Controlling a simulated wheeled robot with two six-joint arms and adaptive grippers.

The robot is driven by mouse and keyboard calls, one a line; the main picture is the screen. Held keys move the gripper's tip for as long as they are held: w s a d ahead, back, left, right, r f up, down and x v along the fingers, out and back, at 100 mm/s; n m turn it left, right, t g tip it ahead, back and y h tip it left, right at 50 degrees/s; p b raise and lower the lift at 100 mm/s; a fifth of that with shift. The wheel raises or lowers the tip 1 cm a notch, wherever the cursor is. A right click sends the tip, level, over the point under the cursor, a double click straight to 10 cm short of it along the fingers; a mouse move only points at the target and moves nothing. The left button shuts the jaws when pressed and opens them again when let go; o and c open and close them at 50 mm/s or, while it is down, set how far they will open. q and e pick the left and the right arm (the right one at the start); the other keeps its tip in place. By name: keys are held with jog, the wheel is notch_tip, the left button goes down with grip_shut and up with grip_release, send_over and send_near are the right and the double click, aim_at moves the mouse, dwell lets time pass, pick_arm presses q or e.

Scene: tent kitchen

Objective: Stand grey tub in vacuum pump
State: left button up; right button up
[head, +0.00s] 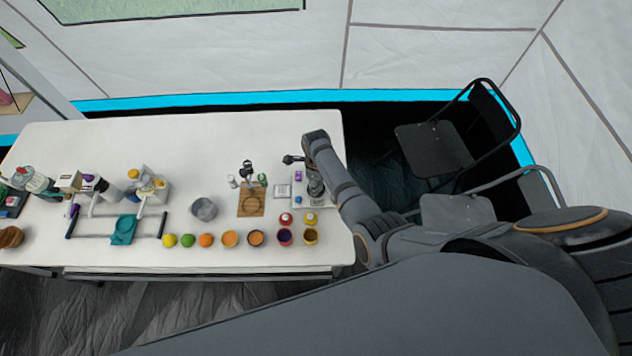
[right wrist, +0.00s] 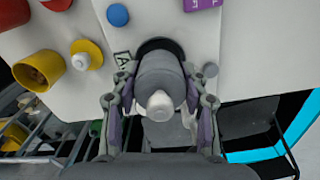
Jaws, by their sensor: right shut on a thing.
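In the right wrist view the grey tub (right wrist: 160,68), a grey cylinder with a pale knob, is between the fingers of my right gripper (right wrist: 161,95), which is shut on it. Its far end overlaps a black round seat on the white vacuum pump (right wrist: 200,45); I cannot tell whether it rests inside or just above. In the head view the vacuum pump (head: 299,203) is near the table's right end. My right gripper (head: 314,178) is over it, with the tub mostly hidden by the arm. My left gripper is not in view.
Red and yellow pots (head: 310,236) stand just in front of the pump. A brown board (head: 251,205) with a small stand and a grey bucket (head: 204,209) are to its left. Chairs (head: 435,146) stand beyond the right edge.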

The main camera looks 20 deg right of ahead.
jog(key=shift+f+b, duration=0.6)
jog(key=shift+f, duration=0.2)
dwell(0.4)
jog(key=o, duration=0.6)
jog(key=shift+c, duration=0.2)
jog(key=shift+r, duration=0.15)
notch_tip(320, 180, up, 3)
jog(key=p, duration=0.3)
jog(key=shift+r+p, duration=0.15)
jog(key=shift+p, duration=0.2)
notch_tip(320, 180, up, 2)
jog(key=shift+r+p, duration=0.1)
jog(key=shift+p, duration=0.7)
jog(key=shift+r, duration=2.65)
